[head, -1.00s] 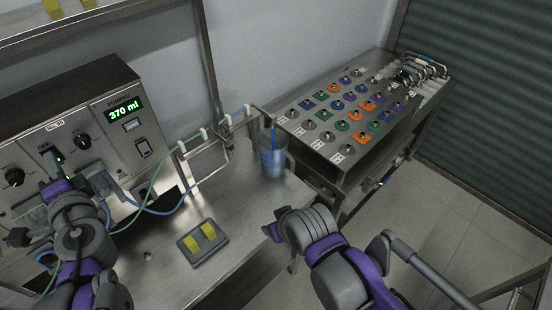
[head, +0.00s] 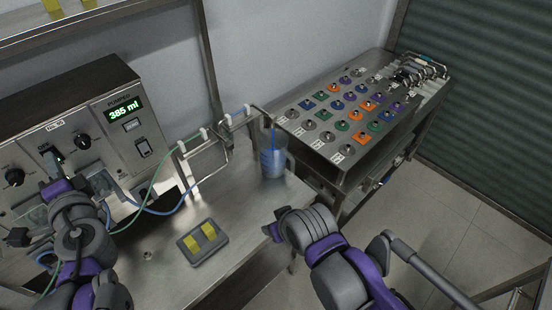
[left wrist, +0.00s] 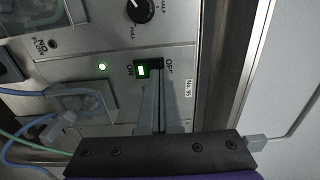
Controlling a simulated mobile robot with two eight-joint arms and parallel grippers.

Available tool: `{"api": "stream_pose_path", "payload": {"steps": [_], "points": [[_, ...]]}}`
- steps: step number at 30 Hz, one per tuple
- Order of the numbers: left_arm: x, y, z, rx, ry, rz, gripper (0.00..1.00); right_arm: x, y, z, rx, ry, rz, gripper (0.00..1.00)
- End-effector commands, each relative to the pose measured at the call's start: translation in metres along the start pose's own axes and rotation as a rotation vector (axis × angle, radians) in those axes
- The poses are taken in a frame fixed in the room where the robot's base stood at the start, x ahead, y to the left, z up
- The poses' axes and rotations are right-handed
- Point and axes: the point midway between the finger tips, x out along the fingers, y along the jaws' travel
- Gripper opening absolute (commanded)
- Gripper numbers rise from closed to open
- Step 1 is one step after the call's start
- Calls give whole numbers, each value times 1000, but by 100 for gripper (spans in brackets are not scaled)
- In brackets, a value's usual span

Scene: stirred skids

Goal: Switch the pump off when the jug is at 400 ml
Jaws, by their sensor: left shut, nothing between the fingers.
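The pump unit (head: 118,85) is a steel box at the left with a green display (head: 124,108) reading 385 ml. The clear jug (head: 272,158) stands on the bench below the spout and holds bluish liquid; its own scale is too small to read. In the left wrist view the rocker switch (left wrist: 142,70), marked ON and OFF, shows a lit green ON side. My left gripper (left wrist: 161,76) is shut and empty, its tips at the switch's OFF side; I cannot tell whether they touch. It also shows in the head view (head: 50,165). My right gripper (head: 273,224) is beyond the bench's front edge.
A green lamp (left wrist: 102,67) glows beside the switch. Blue and green tubes cross the bench. A dark tray (head: 203,243) with two yellow blocks lies in front. A steel stand (head: 345,150) with several coloured knobs is at the right.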

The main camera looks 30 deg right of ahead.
Motion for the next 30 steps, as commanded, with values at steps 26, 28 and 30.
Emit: {"api": "stream_pose_path", "payload": {"steps": [26,28,30], "points": [[11,0,0,0,0,0,0,0,0,0,0,0,0,62],[13,0,0,0,0,0,0,0,0,0,0,0,0,62],[14,0,0,0,0,0,0,0,0,0,0,0,0,62]]}}
